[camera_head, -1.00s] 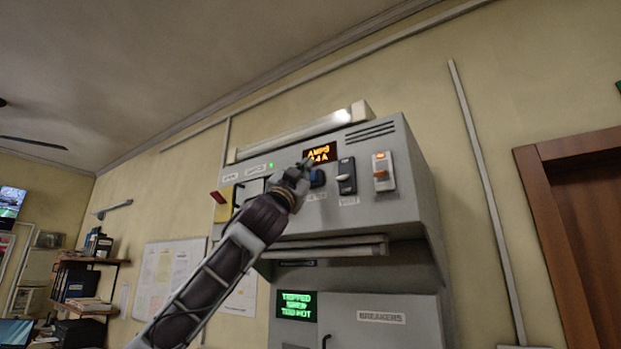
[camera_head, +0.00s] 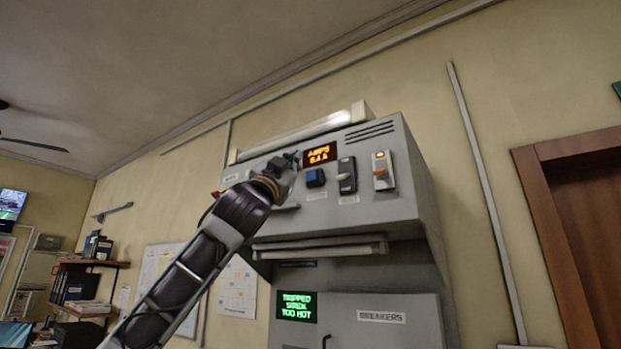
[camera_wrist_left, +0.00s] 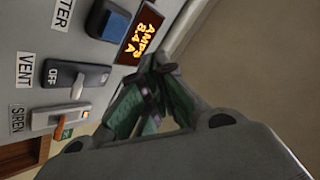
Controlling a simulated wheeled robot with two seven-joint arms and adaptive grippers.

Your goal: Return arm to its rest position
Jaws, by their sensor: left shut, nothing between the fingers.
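My left arm comes in from the lower left in the head view. Its gripper (camera_head: 292,160) is in front of the grey console's upper panel (camera_head: 410,215), just left of the amber display (camera_head: 319,154). In the left wrist view the green-padded fingers (camera_wrist_left: 160,85) come together at the tips, shut with nothing between them. They appear beside the amber display (camera_wrist_left: 140,32), which reads AMPS 8.4 A; whether they touch the panel I cannot tell. My arm covers part of the panel's left side. My right gripper is not in view.
A green text screen (camera_head: 296,306) is lower down. A wooden door (camera_head: 575,230) stands right.

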